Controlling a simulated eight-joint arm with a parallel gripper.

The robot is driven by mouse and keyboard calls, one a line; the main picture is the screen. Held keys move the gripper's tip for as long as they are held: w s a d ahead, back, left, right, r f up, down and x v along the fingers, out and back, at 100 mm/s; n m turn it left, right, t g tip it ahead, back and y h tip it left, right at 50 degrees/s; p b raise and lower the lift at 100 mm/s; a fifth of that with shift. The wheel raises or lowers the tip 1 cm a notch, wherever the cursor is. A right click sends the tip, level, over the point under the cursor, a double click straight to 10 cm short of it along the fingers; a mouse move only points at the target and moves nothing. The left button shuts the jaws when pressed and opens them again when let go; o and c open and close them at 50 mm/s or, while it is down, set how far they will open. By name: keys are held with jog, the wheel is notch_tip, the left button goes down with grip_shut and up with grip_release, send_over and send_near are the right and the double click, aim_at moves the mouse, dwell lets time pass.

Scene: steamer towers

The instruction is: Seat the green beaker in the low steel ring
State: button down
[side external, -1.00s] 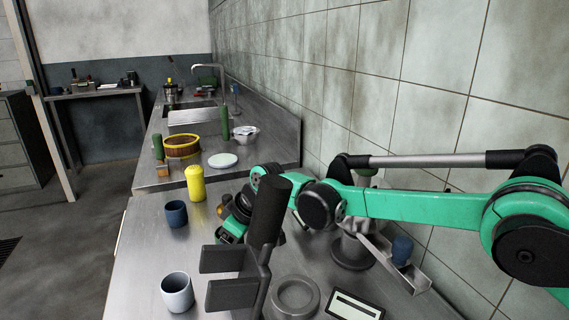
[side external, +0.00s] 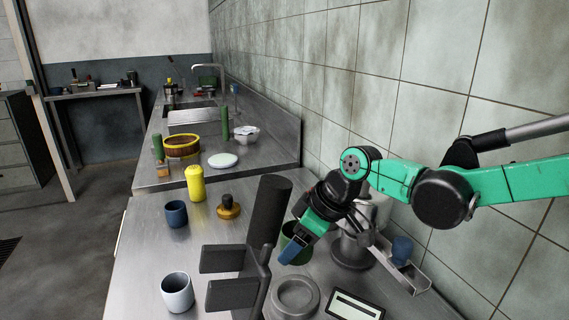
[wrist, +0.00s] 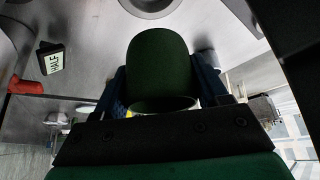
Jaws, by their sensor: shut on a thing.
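The green beaker (side external: 304,258) is held above the steel counter, behind the dark post in the side external view and partly hidden by my gripper. My gripper (side external: 293,250) has blue fingers pointing down and is shut on it. In the wrist view the beaker (wrist: 160,65) sits between the two blue fingers (wrist: 162,88). The low steel ring (side external: 295,312) lies flat on the counter, nearer the camera than the beaker, and looks empty. Part of a ring (wrist: 150,12) shows at the top edge of the wrist view. The beaker is apart from the ring.
A dark stand with prongs (side external: 232,292) and a tilted post (side external: 268,205) stands left of the ring. A display box (side external: 354,306) is right of it. A metal stand (side external: 350,250) and trough (side external: 405,272) are behind. White cup (side external: 177,292), blue cup (side external: 176,214) and yellow shaker (side external: 195,183) stand left.

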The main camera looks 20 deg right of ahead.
jog(key=shift+f, duration=0.15)
jog(key=shift+f, duration=2.35)
jog(key=shift+f, duration=1.7)
jog(key=shift+f, duration=0.7)
grip_release()
